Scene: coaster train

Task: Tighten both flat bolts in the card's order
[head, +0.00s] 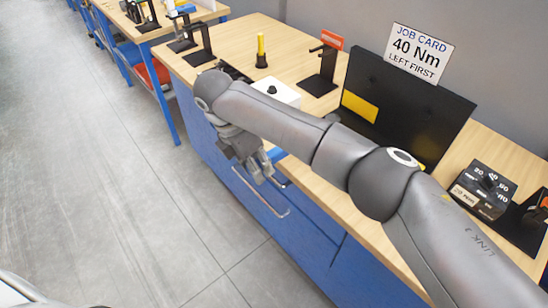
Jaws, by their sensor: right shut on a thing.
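The job card (418,53) stands at the back of the bench and reads "40 Nm, LEFT FIRST". My right arm crosses the bench from the lower right. My right gripper (262,178) hangs at the bench's front edge, pointing down, near a drawer handle. It is shut on a partly hidden blue thing (277,154), which I cannot identify. A black box with a dial (484,190) sits at the right; its numbers include 20 and 40, but its setting is too small to read. I cannot make out either flat bolt. My left gripper is out of view.
The wooden bench (290,45) has blue drawers with a metal handle (258,200). A black panel with a yellow plate (359,107), a white box (277,92), a yellow-topped post (261,48) and black stands (321,72) occupy it. The floor at left is clear.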

